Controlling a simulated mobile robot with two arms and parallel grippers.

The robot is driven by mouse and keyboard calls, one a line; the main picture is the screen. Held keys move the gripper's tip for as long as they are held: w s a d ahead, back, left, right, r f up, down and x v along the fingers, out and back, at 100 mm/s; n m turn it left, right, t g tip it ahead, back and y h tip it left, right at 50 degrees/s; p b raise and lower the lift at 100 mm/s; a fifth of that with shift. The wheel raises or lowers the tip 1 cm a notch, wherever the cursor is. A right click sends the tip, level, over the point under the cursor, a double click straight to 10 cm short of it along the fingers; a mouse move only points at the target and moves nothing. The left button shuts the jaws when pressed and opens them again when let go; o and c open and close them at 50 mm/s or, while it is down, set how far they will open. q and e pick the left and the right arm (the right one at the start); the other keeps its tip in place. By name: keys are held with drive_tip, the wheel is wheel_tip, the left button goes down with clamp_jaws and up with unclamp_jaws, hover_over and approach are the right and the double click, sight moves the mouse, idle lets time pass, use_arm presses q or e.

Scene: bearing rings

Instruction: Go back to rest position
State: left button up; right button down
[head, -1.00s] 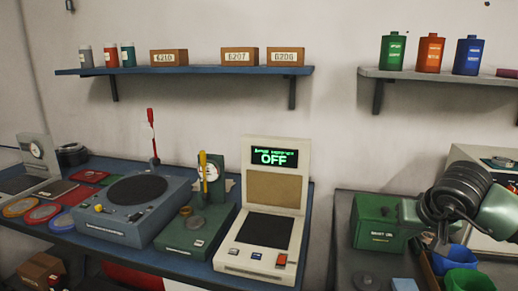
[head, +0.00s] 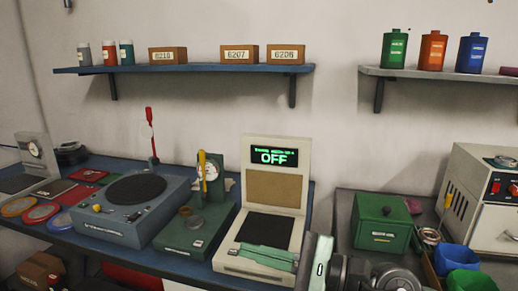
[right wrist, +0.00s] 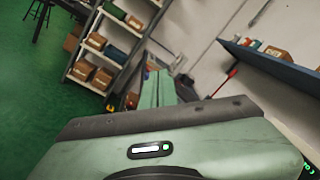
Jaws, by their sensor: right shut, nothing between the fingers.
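My right gripper (head: 243,253) comes in from the lower right of the head view, its light green fingers pointing left. It is shut and empty, in front of the cream heater unit (head: 270,180), whose display reads OFF. It covers part of the unit's lower front, including the area of its red switch. In the right wrist view the shut fingers (right wrist: 157,90) point away, with nothing between them. My left gripper is not in view.
The blue bench (head: 85,240) holds a grey turntable device (head: 140,200), a green press (head: 195,220) and coloured rings. A green box (head: 382,222), a blue bin (head: 457,257) and a white machine (head: 485,205) stand at right. Wall shelves (head: 185,69) hang above.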

drive_tip(key=w+d+r+m+t+h, duration=0.15)
drive_tip(key=d+m+t+h, duration=0.5)
drive_tip(key=m, duration=0.85)
drive_tip(key=w+d+m+t+h, duration=0.2)
drive_tip(key=w+d+m+t, duration=0.15)
drive_tip(key=m+t, duration=0.8)
drive_tip(key=s+d+f+m+g+h, duration=0.1)
drive_tip(key=d+f+m+g+h, duration=0.35)
drive_tip(key=f+m, duration=0.45)
drive_tip(key=s+d+f+m+g+h, duration=0.25)
drive_tip(key=d+f+m+h, duration=0.35)
drive_tip(key=m, duration=0.4)
drive_tip(key=s+f+m+g+y, duration=0.2)
drive_tip(key=s+f+m+g, duration=1.05)
drive_tip(key=s+f, duration=0.95)
wheel_tip(320, 180, down, 23)
drive_tip(key=s+n+g+p, duration=0.1)
drive_tip(key=s+g+p, duration=0.1)
drive_tip(key=s, duration=0.1)
drive_tip(key=s+d+f, duration=0.1)
drive_tip(key=s+f, duration=0.6)
drive_tip(key=s, duration=0.1)
drive_tip(key=s+d+f+g+p, duration=0.1)
drive_tip(key=s+d+f, duration=0.1)
drive_tip(key=s+f, duration=0.6)
drive_tip(key=shift+s+d+f, duration=0.25)
drive_tip(key=shift+s+d, duration=0.05)
drive_tip(key=shift+s, duration=0.1)
